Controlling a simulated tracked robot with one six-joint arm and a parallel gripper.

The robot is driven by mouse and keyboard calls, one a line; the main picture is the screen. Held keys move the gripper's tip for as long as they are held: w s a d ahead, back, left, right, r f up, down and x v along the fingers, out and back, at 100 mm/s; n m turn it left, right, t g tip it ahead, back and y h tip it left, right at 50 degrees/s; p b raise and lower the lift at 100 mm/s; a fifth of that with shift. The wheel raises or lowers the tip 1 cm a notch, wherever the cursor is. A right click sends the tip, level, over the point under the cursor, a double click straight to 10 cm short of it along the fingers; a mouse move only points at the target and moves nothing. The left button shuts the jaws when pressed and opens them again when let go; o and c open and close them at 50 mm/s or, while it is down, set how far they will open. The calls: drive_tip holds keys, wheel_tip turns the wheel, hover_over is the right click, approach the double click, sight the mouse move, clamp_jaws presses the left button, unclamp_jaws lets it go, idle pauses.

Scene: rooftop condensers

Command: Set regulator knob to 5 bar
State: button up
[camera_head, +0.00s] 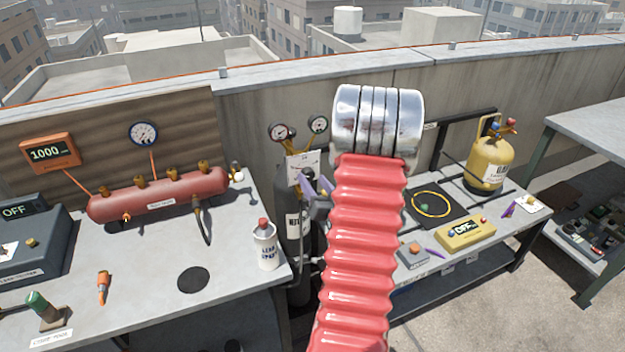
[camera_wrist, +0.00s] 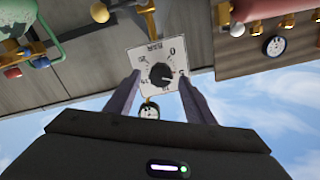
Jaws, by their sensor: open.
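The regulator knob (camera_wrist: 161,76) is black and round, on a white square dial plate (camera_wrist: 140,60) marked with numbers and "BAR". The plate also shows in the head view (camera_head: 303,160), below two gauges on a dark cylinder (camera_head: 295,225). The knob's exact setting is too small to read surely. My gripper (camera_head: 316,187) is in front of the regulator; my arm hides part of the cylinder. In the wrist view its two purple fingers are open, one on each side of the knob, with visible gaps. Contact cannot be seen.
On the left bench, a red manifold (camera_head: 158,195) and a white bottle (camera_head: 265,245) stand near the cylinder. On the right bench are a yellow tank (camera_head: 490,163) and a yellow meter (camera_head: 464,233). A parapet wall (camera_head: 260,140) runs behind.

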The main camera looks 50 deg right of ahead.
drive_tip(key=v, duration=1.1)
drive_tip(key=shift+s, duration=0.3)
drive_tip(key=shift+f, duration=0.15)
